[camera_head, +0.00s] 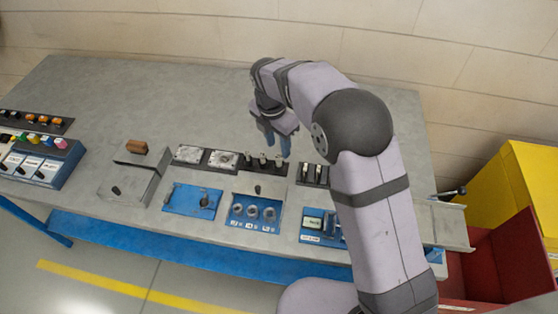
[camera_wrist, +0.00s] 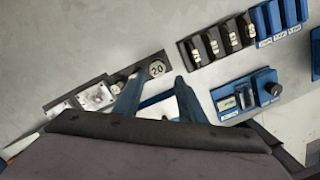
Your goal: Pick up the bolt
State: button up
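My gripper (camera_head: 278,150) hangs above the middle of the grey bench, over the dark row of small black upright parts (camera_head: 262,163). In the wrist view its two blue fingers stand apart, with nothing seen held between them (camera_wrist: 157,82). A dark strip with small round parts and a pale disc marked "20" (camera_wrist: 156,69) lies just beyond the fingertips. I cannot clearly pick out the bolt; it may be too small to tell or hidden by the fingers.
Metal plates (camera_head: 188,153) lie left of the black parts. A blue panel with round dials (camera_head: 254,213) and a blue plate (camera_head: 192,200) stand near the front edge. A red bin (camera_head: 495,262) and yellow box (camera_head: 505,190) are at right. The bench's back left (camera_head: 120,95) is clear.

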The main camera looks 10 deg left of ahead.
aim_at(279, 157)
jog(key=shift+w+f+p, duration=0.2)
jog(key=shift+f+p, duration=0.6)
jog(key=shift+f, duration=0.9)
jog(key=shift+w+f+p, duration=0.2)
jog(key=shift+f+p, duration=0.55)
jog(key=shift+f, duration=0.9)
jog(key=shift+c, duration=0.2)
grip_shut()
